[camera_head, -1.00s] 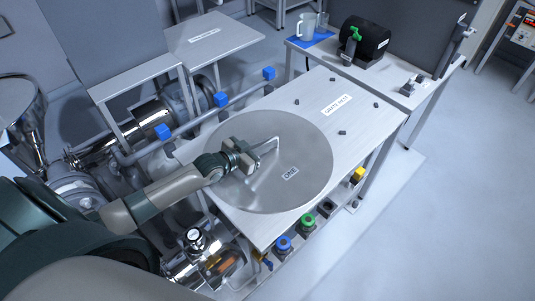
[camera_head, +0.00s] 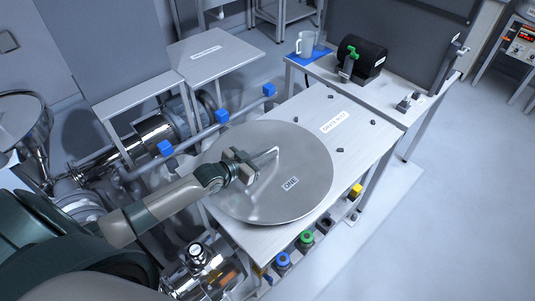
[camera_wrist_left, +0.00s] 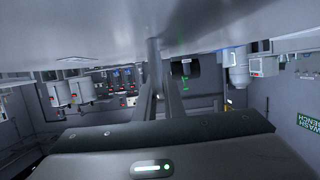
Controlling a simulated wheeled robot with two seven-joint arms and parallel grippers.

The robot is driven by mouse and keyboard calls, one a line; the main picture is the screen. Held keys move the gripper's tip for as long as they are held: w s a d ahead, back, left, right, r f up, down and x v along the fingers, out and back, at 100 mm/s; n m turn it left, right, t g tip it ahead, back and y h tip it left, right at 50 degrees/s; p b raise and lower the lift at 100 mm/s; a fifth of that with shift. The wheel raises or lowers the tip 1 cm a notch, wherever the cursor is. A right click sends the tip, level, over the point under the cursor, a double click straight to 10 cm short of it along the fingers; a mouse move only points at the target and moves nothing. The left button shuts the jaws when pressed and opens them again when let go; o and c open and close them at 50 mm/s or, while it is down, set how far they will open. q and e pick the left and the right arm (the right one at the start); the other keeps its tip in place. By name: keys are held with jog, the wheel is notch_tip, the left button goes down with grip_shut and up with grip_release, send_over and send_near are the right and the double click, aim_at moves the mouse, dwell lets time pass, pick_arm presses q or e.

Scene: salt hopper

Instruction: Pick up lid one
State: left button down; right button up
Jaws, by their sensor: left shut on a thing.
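Lid one (camera_head: 285,205) is a large round grey metal disc with a label reading ONE, over the left part of the metal table. My left gripper (camera_head: 250,172) is above the lid and shut on its bent bar handle (camera_head: 267,155). In the left wrist view my left gripper's fingers (camera_wrist_left: 160,85) close on the handle (camera_wrist_left: 153,50), and the lid's broad grey surface (camera_wrist_left: 80,25) fills the top. The lid looks about level; I cannot tell clearly whether there is a gap under it. My right gripper is not in view.
The table's label plate (camera_head: 333,122) and several small dark posts (camera_head: 340,150) are right of the lid. Blue-capped pipes (camera_head: 222,115) run behind left. Coloured knobs (camera_head: 306,238) line the front edge. A bench with a black cylinder (camera_head: 358,52) and pitcher (camera_head: 305,43) stands behind.

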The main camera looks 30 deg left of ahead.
pick_arm(q)
jog(key=s+d+r+p, duration=0.3)
jog(key=d+r+p, duration=0.3)
jog(key=d, duration=0.5)
jog(key=shift+s+r+p, duration=0.25)
jog(key=shift+r+p, duration=0.1)
jog(key=shift+r, duration=0.2)
jog(key=shift+d, duration=0.1)
